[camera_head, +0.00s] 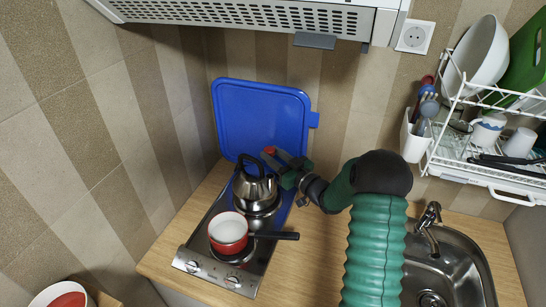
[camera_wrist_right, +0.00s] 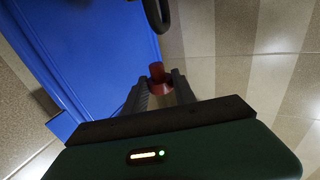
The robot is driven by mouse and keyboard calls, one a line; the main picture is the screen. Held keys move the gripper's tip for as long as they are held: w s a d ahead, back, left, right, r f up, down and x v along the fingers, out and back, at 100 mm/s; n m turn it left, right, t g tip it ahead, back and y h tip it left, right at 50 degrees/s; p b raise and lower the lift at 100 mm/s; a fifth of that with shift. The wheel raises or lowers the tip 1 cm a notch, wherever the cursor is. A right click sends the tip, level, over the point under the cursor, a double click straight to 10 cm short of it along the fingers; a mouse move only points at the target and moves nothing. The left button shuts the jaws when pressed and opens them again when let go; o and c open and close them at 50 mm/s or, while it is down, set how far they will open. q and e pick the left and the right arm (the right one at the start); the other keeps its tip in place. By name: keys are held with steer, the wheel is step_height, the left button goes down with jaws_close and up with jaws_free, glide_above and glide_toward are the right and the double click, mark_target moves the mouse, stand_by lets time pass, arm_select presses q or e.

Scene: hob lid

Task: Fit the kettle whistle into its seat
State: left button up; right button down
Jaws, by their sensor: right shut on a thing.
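The kettle (camera_head: 256,194) is shiny steel with a black handle and stands on the rear burner of the hob. Part of a black loop, apparently its handle (camera_wrist_right: 156,14), shows at the top of the right wrist view. My right gripper (camera_head: 277,156) is beside the top of the kettle, on its right and far side. It is shut on the small red whistle (camera_wrist_right: 159,76), which sits between the two fingertips; its red top (camera_head: 270,150) also shows in the head view. The kettle's spout and whistle seat are not clearly visible. My left gripper is out of view.
A red and white pan (camera_head: 228,230) stands on the front burner, its dark handle pointing right. The blue hob lid (camera_head: 258,112) stands raised behind. A sink (camera_head: 448,278) and a dish rack (camera_head: 470,150) are at the right. The wooden counter (camera_head: 305,255) is clear between hob and sink.

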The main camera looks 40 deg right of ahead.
steer(key=shift+f+b, duration=2.25)
steer(key=shift+f, duration=0.75)
steer(key=shift+f+b, duration=1.75)
steer(key=shift+f, duration=0.15)
steer(key=c, duration=1)
jaws_free()
steer(key=shift+o, duration=0.4)
steer(key=shift+s, duration=0.1)
steer(key=s+f+b, duration=0.1)
steer(key=s+b, duration=0.1)
steer(key=s, duration=1.4)
steer(key=shift+s+a, duration=0.15)
steer(key=shift+s, duration=0.2)
